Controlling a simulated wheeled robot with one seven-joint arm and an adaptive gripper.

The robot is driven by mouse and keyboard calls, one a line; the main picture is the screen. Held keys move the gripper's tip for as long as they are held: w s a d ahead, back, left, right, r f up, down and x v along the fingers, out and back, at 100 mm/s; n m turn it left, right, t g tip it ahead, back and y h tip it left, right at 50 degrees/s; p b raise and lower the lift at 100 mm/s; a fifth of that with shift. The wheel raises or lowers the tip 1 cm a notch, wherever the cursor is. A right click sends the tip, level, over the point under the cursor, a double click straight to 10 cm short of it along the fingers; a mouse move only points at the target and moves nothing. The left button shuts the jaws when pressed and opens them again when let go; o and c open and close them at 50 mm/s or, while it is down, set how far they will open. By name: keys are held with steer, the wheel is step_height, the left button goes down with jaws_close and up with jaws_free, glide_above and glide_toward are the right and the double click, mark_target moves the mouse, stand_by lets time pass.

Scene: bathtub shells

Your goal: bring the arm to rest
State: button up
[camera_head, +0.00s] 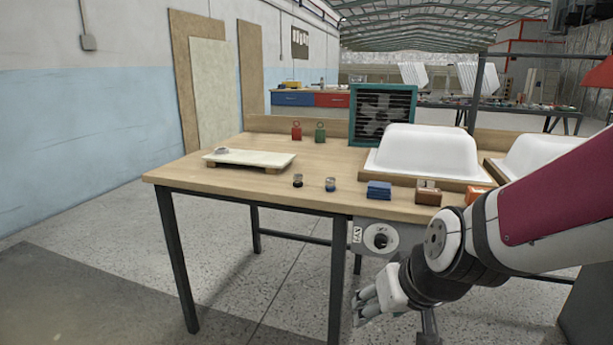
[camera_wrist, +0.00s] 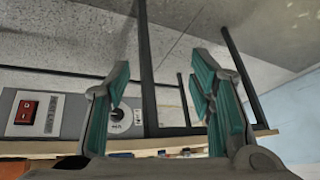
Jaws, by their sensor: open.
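My gripper (camera_head: 366,303) is in front of the wooden table (camera_head: 225,190) and below its top, at the lower right of the head view. My arm reaches in from the right edge. In the wrist view the teal-padded fingers of my gripper (camera_wrist: 160,95) are spread apart with nothing between them. A grey control box with a round dial (camera_head: 380,238) is fixed under the table's front edge, just above and behind my gripper. In the wrist view the control box (camera_wrist: 50,115) shows a red switch beside the left finger.
On the table stand a white board (camera_head: 250,158), a teal fan (camera_head: 382,115), a white tub shell (camera_head: 425,150), blue blocks (camera_head: 378,190), a brown block (camera_head: 428,192), two small jars and red and green weights. Dark table legs (camera_head: 336,285) stand near my gripper. The floor at left is clear.

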steer(key=s+d+r+g+h, duration=0.1)
steer(key=s+d+r+g, duration=0.1)
steer(key=s, duration=0.7)
steer(key=s+d+r+m+g, duration=0.1)
steer(key=s+d+r+g, duration=0.15)
steer(key=s, duration=0.65)
steer(key=s+d+r+g+h, duration=0.1)
steer(key=s+d+r, duration=0.15)
steer(key=s, duration=0.55)
step_height(320, 180, up, 31)
steer(key=t+p, duration=0.4)
steer(key=p, duration=2.5)
steer(key=shift+p, duration=0.4)
